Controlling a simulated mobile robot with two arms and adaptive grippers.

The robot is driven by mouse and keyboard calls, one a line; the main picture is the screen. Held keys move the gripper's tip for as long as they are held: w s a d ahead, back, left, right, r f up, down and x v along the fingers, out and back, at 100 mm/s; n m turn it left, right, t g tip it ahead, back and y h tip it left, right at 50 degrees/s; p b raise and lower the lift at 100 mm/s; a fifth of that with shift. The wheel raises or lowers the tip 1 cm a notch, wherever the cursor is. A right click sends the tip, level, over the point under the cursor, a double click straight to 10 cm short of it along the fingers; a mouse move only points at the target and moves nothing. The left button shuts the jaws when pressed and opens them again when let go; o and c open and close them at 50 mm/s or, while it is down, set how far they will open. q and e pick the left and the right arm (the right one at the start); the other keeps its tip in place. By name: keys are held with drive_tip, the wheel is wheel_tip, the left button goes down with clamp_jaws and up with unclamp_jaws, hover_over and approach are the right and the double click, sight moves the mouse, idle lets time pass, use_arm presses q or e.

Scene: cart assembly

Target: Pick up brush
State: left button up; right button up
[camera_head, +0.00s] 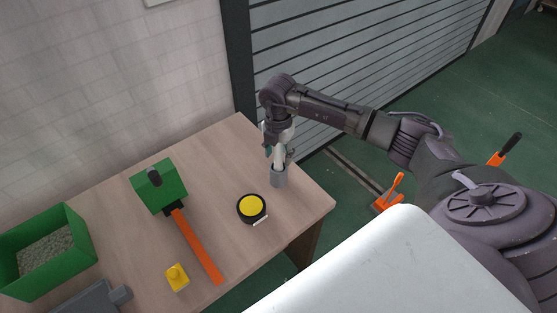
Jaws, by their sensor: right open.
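My right gripper (279,148) points down over the far right corner of the wooden table. It is open. A grey cup-like holder (279,178) stands on the table right below it. A pale upright piece (281,158) rises from the holder between or just beside the fingers; it may be the brush, but it is small and partly covered by the gripper. I cannot tell whether the fingers touch it. My left gripper is not in view.
On the wooden table (222,150) are a round black-and-yellow item (251,208), a green block (159,186) with an orange bar (198,246), a small yellow piece (177,277) and a green bin (42,252). A wall is behind; a white surface (390,270) lies in front.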

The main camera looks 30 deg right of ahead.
clamp_jaws()
idle(0.3)
wheel_tip(320, 180, up, 9)
drive_tip(key=b, duration=0.3)
drive_tip(key=shift+r, duration=0.5)
